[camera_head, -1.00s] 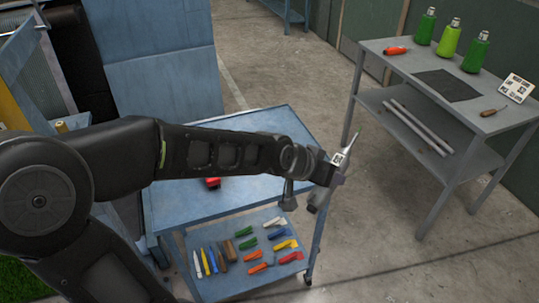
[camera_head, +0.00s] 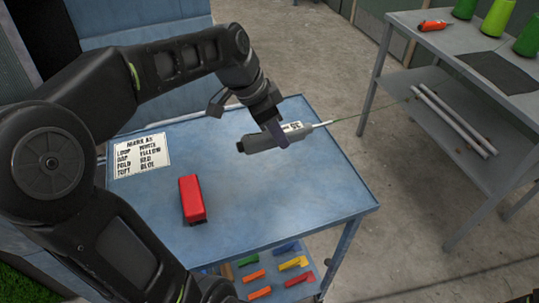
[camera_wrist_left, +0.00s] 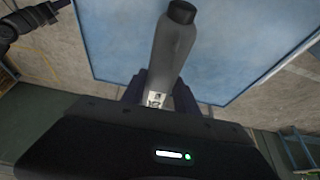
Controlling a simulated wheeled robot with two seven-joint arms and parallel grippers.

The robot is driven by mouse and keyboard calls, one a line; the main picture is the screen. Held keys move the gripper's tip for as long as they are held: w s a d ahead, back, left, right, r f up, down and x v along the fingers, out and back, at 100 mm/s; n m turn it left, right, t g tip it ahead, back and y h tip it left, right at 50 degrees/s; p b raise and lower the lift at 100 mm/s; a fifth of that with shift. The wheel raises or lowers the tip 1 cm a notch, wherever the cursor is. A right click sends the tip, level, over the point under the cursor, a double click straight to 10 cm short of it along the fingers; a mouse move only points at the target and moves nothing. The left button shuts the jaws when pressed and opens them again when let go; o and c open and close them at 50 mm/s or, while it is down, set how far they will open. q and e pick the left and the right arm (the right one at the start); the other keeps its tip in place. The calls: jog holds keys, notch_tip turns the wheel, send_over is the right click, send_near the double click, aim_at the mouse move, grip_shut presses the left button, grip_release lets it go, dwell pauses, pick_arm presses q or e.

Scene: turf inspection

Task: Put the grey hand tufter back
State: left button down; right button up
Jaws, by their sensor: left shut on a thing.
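The grey hand tufter (camera_head: 257,142) is held in my left gripper (camera_head: 277,133) above the far right part of the blue cart's top (camera_head: 270,195). It lies roughly level, its dark butt end to the left and its thin pale tip to the right. A thin green strand runs from the tip towards the grey bench. The left wrist view shows the grey body (camera_wrist_left: 173,48) and a small label between the fingers (camera_wrist_left: 160,95). My right gripper is not seen in the head view.
A red block-like tool (camera_head: 192,199) and a lettered sign (camera_head: 142,156) lie on the cart top. Coloured tools (camera_head: 293,264) lie on its lower shelf. A grey bench (camera_head: 480,42) stands at right with green cones (camera_head: 497,17), a dark mat (camera_head: 503,71) and an orange-red tool (camera_head: 434,26).

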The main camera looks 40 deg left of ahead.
pick_arm(q)
jog(key=shift+w+a, duration=0.15)
jog(key=shift+a, duration=0.15)
jog(key=shift+s+d+r, duration=0.15)
jog(key=shift+s, duration=0.05)
send_over(280, 168)
jog(key=s, duration=0.1)
jog(key=shift+s+a+f, duration=0.1)
jog(key=shift+a+f, duration=0.1)
jog(key=shift+f, duration=1.4)
jog(key=shift+s+a+f, duration=0.1)
jog(key=shift+a+f, duration=0.1)
jog(key=shift+f, duration=1.4)
jog(key=shift+f+p, duration=0.3)
jog(key=shift+f, duration=1.6)
jog(key=shift+f, duration=0.2)
jog(key=c, duration=0.9)
grip_release()
